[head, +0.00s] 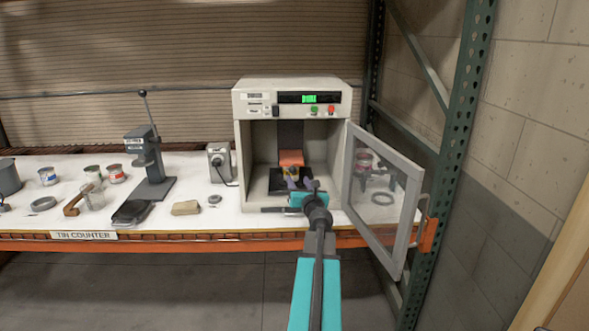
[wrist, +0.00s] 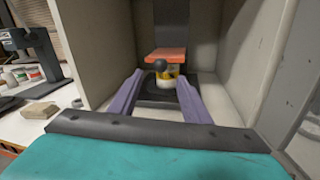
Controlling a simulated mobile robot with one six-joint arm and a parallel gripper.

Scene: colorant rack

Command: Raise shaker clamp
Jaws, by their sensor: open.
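The shaker (head: 242,130) is a pale box cabinet on the counter, its windowed door (head: 385,195) swung open to the right. Inside, the orange clamp plate (head: 291,158) sits low over a small can with a yellow label; the can (wrist: 167,78) shows more clearly in the wrist view. The clamp plate (wrist: 165,55) has a dark round knob (wrist: 160,65) at its front. My gripper (wrist: 160,82) is open, its two purple fingers reaching into the cabinet on either side of the knob and can in the picture. I cannot tell whether the fingers touch anything.
The cabinet side walls (wrist: 112,50) stand close around my gripper. A press with a lever (head: 150,165) and a grey device (head: 219,162) stand to the left. A tan block (head: 186,208) lies near the counter's front edge (head: 130,240).

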